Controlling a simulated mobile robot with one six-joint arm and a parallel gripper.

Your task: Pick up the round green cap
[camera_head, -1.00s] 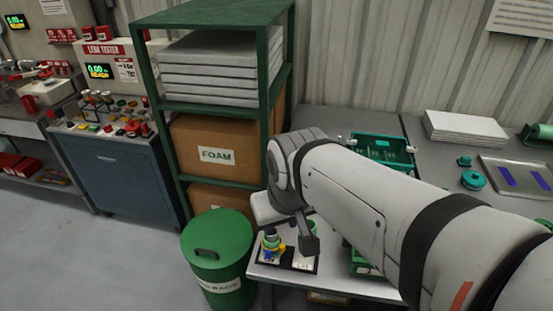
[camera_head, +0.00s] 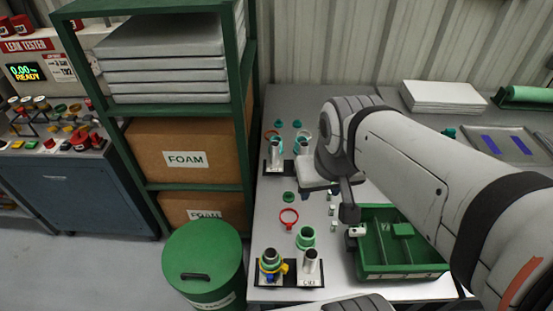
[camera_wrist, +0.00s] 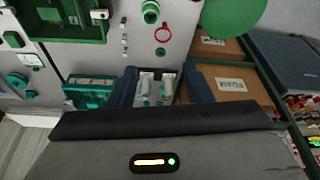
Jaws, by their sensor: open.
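A small round green cap (camera_head: 289,197) lies flat on the grey table, above a red ring (camera_head: 288,217) in the head view. In the wrist view the cap (camera_wrist: 160,52) shows at the upper middle, just below the red ring (camera_wrist: 162,34). Two teal caps (camera_head: 279,123) (camera_head: 297,123) lie at the table's far end. My gripper (camera_head: 350,214) hangs to the right of the green cap, near the left edge of the green tray, apart from the cap. It is open and seems empty; its fingers are partly hidden and dark.
A green cylindrical part (camera_head: 306,238), a fixture with a metal post (camera_head: 310,266) and several small white pieces (camera_head: 332,210) stand around the cap. The green tray (camera_head: 366,268) is at right. A green shelf (camera_head: 247,120) and green bin (camera_head: 203,252) stand left of the table.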

